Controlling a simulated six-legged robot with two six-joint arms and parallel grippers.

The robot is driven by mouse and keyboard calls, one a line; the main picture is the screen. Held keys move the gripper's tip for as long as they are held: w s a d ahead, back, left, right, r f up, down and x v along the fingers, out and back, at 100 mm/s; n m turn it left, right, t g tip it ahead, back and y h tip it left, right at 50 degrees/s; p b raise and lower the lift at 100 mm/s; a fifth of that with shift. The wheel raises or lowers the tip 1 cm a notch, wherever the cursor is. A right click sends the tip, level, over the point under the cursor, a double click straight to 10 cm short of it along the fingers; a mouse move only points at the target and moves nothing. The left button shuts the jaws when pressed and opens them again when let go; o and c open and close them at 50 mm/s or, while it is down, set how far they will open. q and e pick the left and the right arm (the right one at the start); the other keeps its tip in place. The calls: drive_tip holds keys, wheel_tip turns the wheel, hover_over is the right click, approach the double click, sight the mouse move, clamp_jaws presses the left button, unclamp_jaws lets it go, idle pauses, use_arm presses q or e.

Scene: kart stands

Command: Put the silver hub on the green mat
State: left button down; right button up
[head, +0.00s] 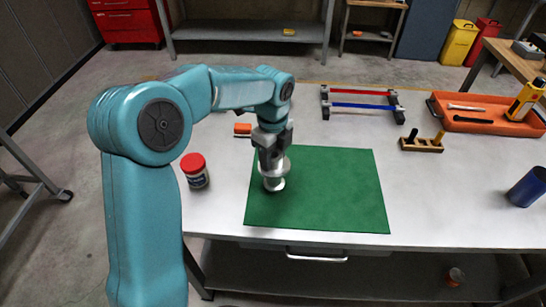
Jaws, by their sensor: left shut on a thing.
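The silver hub (273,183) is a small flanged metal piece, held upright at the left part of the green mat (335,190). My left gripper (271,158) points down and is shut on the hub from above. The hub's lower end appears at or just above the mat; I cannot tell whether it touches. The gripper fingers hide the hub's upper part. The green mat lies flat near the front edge of the white table. My right gripper is not in view.
A red-lidded jar (195,170) stands left of the mat. An orange block (243,130) lies behind it. A rack with red and blue bars (360,105), a wooden block holder (423,143), an orange tray (480,120) and a blue cylinder (527,187) are to the right. The mat's right part is clear.

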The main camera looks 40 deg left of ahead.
use_arm(q)
drive_tip(key=shift+f, duration=0.45)
drive_tip(key=shift+c, duration=2.4)
unclamp_jaws()
drive_tip(key=shift+f, duration=0.15)
drive_tip(key=shift+r, duration=0.4)
wheel_tip(320, 180, up, 12)
drive_tip(key=shift+f+p, duration=0.15)
drive_tip(key=shift+p, duration=0.3)
